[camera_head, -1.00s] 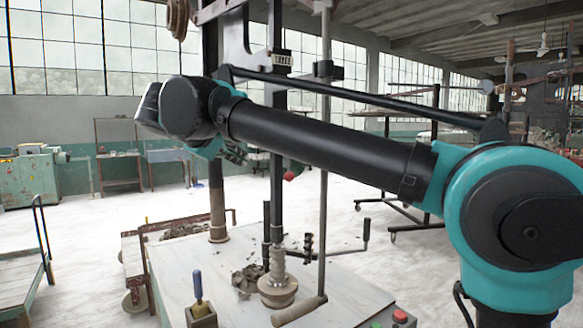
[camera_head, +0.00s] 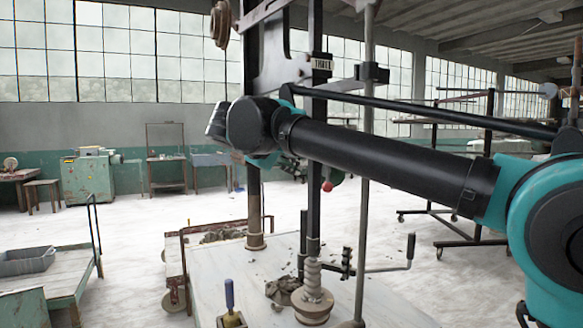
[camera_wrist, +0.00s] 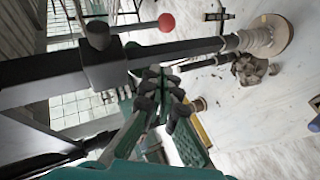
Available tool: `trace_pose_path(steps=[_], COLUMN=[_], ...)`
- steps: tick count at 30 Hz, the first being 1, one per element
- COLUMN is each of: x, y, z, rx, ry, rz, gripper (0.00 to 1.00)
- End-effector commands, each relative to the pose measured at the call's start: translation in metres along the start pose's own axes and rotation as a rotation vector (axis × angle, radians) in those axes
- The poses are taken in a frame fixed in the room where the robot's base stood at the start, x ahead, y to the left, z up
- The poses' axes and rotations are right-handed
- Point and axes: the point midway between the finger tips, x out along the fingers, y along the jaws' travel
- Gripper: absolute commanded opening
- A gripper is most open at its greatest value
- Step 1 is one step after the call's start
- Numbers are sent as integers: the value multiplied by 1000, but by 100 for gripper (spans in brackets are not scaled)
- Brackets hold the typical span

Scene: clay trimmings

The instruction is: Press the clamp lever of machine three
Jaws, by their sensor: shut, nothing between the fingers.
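Machine three carries a plate (camera_head: 322,64) reading THREE on its dark upright post. A lever with a red ball knob (camera_head: 327,186) sticks out at the post, just below my arm. In the wrist view the red knob (camera_wrist: 166,22) is at the top, on a thin rod from a dark collar (camera_wrist: 103,52) around the post. My gripper (camera_wrist: 168,88) is shut and empty, below the knob in that picture and apart from it. In the head view my gripper is mostly hidden behind my forearm and the posts.
A pale worktop (camera_head: 270,262) holds a coiled spring on a round base (camera_head: 313,305), clay trimmings (camera_head: 283,290) and a blue-handled tool (camera_head: 229,294) in a block. A bent crank handle (camera_head: 410,250) juts out at right. A cart (camera_head: 75,270) stands left. White floor between is clear.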

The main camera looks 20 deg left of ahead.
Motion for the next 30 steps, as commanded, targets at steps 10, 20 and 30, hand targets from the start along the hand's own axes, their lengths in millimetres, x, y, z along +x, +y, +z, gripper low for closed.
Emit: trace_pose_path(steps=[10, 20, 30], x=[66, 86, 87], y=[1, 0, 0], z=[7, 28, 28], rx=[0, 0, -1], ry=[-2, 0, 1], rz=[1, 0, 0], gripper=[0, 0, 0])
